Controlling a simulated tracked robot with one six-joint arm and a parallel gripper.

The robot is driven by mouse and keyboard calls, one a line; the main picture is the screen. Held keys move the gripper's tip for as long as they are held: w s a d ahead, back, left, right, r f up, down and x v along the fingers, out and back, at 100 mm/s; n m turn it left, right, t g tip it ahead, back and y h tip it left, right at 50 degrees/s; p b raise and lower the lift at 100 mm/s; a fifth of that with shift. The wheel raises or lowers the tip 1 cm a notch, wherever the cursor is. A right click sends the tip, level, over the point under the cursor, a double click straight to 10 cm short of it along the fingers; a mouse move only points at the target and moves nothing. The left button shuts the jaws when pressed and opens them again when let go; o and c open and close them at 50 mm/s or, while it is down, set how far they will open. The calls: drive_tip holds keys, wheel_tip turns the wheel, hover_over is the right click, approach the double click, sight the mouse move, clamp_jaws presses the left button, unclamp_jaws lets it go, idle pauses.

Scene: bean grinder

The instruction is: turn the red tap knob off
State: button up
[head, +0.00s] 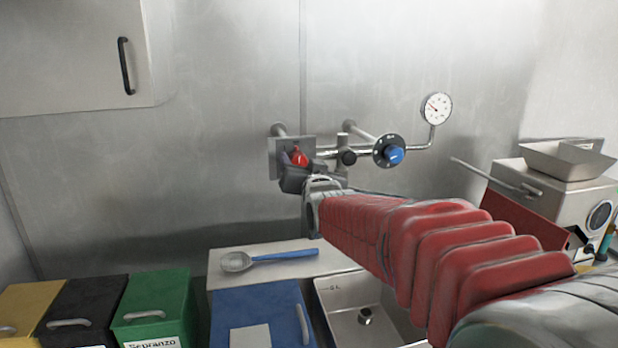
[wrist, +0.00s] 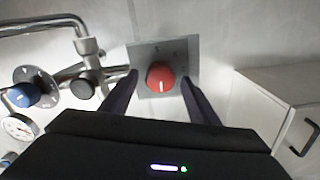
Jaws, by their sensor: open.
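The red tap knob (head: 299,158) sits on a grey square plate (head: 279,147) on the metal wall. In the wrist view the red knob (wrist: 160,77) shows a pale pointer mark near its middle. My gripper (head: 296,172) is at the plate, with its jaws open. In the wrist view my gripper's two dark fingers (wrist: 158,85) are spread to the left and right of the knob, with a gap on each side. I cannot tell how deep the fingertips reach along the knob.
A blue knob (head: 394,155) on a round dial, a black knob (head: 347,157), pipes and a pressure gauge (head: 436,108) are right of the plate. Below are a counter with a blue-handled spoon (head: 270,257), a sink (head: 362,312) and coloured bins. A grinder (head: 565,205) stands at right.

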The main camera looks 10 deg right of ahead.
drive_tip(key=s, duration=1.3)
drive_tip(key=shift+s+f, duration=0.1)
drive_tip(key=shift+f, duration=0.05)
drive_tip(key=s+f+n+g, duration=0.1)
drive_tip(key=s+f+g, duration=0.3)
drive_tip(key=f, duration=0.4)
drive_tip(key=s+f+n+g, duration=0.1)
drive_tip(key=s+f+g, duration=0.2)
drive_tip(key=f, duration=0.4)
drive_tip(key=s+f+g, duration=0.2)
drive_tip(key=s+f, duration=0.1)
drive_tip(key=s, duration=0.7)
drive_tip(key=s+f+n+g, duration=0.1)
drive_tip(key=s+f+g, duration=0.2)
drive_tip(key=s, duration=0.7)
drive_tip(key=shift+f, duration=0.3)
drive_tip(key=shift+s, duration=0.1)
